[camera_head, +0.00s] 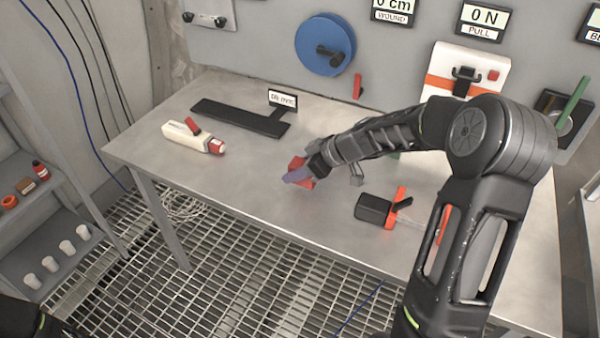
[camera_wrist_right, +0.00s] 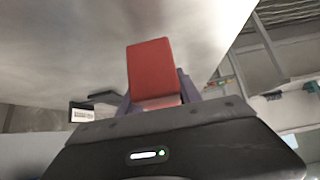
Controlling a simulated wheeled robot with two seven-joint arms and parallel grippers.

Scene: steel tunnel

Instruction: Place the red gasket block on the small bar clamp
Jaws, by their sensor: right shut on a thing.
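My right gripper (camera_head: 297,175) is shut on the red gasket block (camera_head: 296,164), above the middle of the steel table. In the right wrist view the red block (camera_wrist_right: 152,72) stands between the purple fingers of the right gripper (camera_wrist_right: 154,98). The small bar clamp (camera_head: 374,208) appears to be the black and red tool lying to the right of the gripper; its black grip and red jaw show, and my right arm hides part of its right end. The block and the clamp are apart. My left gripper is not in view.
The steel table (camera_head: 250,185) has clear room at its front. A white and red tool (camera_head: 190,135) and a black stand (camera_head: 240,117) lie at left. A small grey piece (camera_head: 356,175) lies near my right forearm. A blue reel (camera_head: 318,45) is on the back panel.

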